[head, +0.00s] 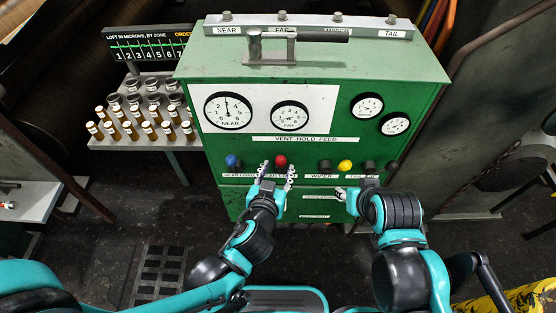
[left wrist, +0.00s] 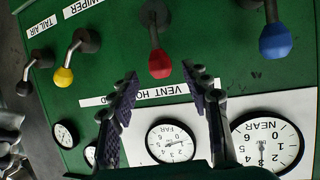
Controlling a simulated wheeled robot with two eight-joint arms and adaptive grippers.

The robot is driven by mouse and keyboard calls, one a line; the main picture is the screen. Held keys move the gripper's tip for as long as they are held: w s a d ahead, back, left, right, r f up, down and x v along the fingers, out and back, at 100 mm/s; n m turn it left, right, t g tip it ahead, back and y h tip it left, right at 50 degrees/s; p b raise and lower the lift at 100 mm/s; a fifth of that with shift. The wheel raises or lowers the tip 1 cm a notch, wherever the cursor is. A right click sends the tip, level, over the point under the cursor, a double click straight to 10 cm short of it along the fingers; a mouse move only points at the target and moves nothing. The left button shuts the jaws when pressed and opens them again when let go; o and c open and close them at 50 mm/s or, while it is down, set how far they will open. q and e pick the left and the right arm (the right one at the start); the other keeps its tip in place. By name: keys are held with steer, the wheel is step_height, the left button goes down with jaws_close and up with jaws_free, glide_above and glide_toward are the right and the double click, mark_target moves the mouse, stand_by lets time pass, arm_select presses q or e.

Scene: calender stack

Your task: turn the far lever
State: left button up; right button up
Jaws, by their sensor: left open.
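The far lever has a red knob (head: 281,160) on the front of the green cabinet, above a partly covered label that appears to read FAR LOAD. The red knob also shows in the left wrist view (left wrist: 160,64), hanging from a grey stem. My left gripper (head: 274,175) is open just below it in the head view. In the left wrist view its fingertips (left wrist: 163,75) stand apart on either side of the knob; contact cannot be told. My right gripper (head: 347,191) is in front of the cabinet, below the yellow knob; its jaws are unclear.
A blue knob (head: 233,162) is left of the red one; a yellow knob (head: 345,166) and black knob (head: 370,167) are to the right. Dials, including the FAR dial (head: 289,116), sit above. A shelf (head: 150,143) with several small jars stands left of the cabinet.

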mark_target(280, 164)
arm_select(q)
steer(key=b+x, duration=0.1)
steer(key=x, duration=0.4)
steer(key=shift+w+f+b, duration=0.15)
steer(key=shift+w+b, duration=0.1)
steer(key=shift+b, duration=0.05)
jaws_close()
